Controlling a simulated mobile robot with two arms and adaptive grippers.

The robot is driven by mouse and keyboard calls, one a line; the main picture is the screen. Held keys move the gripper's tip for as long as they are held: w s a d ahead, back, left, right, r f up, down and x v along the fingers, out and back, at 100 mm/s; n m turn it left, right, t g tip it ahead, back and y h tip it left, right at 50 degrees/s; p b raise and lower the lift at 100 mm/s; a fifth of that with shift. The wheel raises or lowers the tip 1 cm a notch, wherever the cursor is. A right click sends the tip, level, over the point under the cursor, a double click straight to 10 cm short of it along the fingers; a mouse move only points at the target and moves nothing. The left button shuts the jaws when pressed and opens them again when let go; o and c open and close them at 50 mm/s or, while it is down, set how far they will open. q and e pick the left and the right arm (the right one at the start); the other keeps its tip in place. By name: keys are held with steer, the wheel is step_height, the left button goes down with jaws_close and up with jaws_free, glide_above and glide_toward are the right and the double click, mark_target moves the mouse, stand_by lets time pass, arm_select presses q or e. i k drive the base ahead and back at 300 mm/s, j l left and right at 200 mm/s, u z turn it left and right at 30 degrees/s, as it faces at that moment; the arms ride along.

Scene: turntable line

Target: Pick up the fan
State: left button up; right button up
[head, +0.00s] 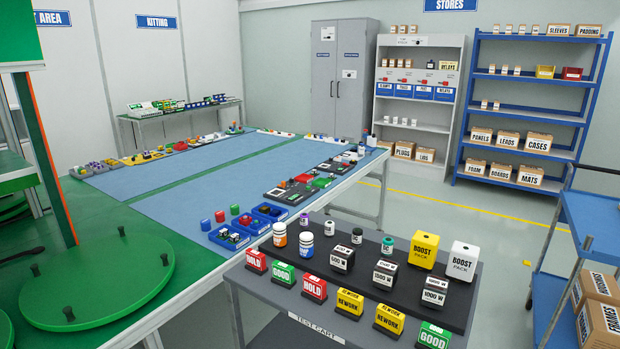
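I cannot make out a fan for certain in the head view. Many small parts too small to identify lie along the edges of the large table with the blue mat (190,200). A dark tray of small parts (290,192) lies at the table's right edge, and blue bins (229,237) with dark parts sit at its near corner. Neither of my grippers is in view.
The test cart (318,329) in front carries labelled blocks, weights, bottles and boost packs. A green turntable disc (100,285) lies at left. Shelves (530,115) and a grey cabinet (338,75) stand at the back. A blue cart (590,225) stands right; floor between is clear.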

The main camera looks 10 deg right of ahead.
mark_target(245, 222)
steer(key=z, duration=0.3)
steer(key=i+j+z, duration=0.25)
steer(key=j+z, duration=0.15)
steer(key=i+j+z, duration=0.2)
steer(key=j+z, duration=0.2)
